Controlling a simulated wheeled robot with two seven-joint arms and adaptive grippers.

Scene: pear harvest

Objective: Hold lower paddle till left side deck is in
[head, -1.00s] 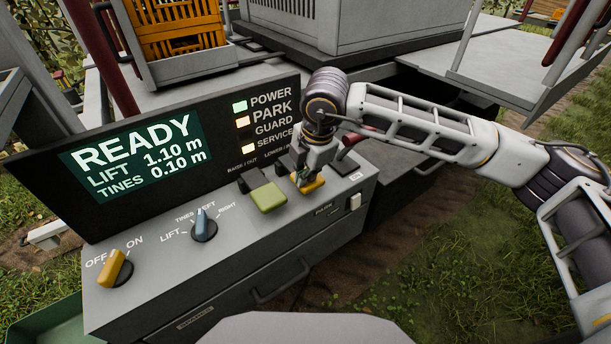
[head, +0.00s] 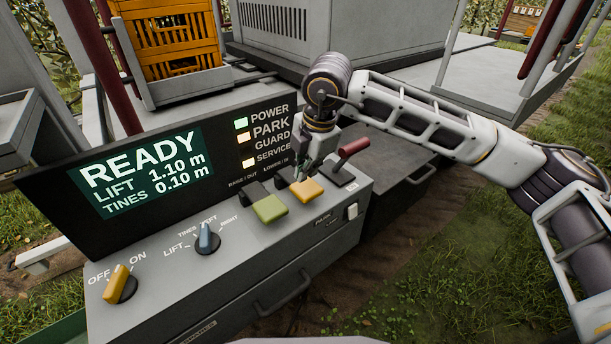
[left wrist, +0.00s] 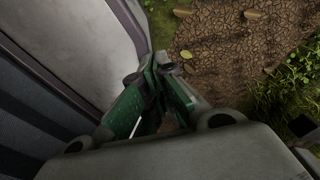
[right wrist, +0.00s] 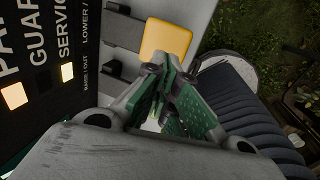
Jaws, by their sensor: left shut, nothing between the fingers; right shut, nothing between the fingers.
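The yellow paddle (head: 307,191) is on the console under the LOWER marking, right of the green paddle (head: 269,209). My right gripper (head: 304,172) is shut and empty, pointing down at the yellow paddle's back edge. In the right wrist view, the shut fingertips (right wrist: 162,65) overlap the near edge of the yellow paddle (right wrist: 166,40); I cannot tell whether they touch it. The screen (head: 140,175) reads READY, LIFT 1.10 m, TINES 0.10 m. My left gripper (left wrist: 165,85) is shut and empty above bare ground.
A red-handled lever (head: 352,149) stands just right of the yellow paddle. The yellow switch (head: 120,285) is at the left of the console. Grey platforms (head: 515,80) and an orange crate (head: 165,40) are behind. Grass lies to the right.

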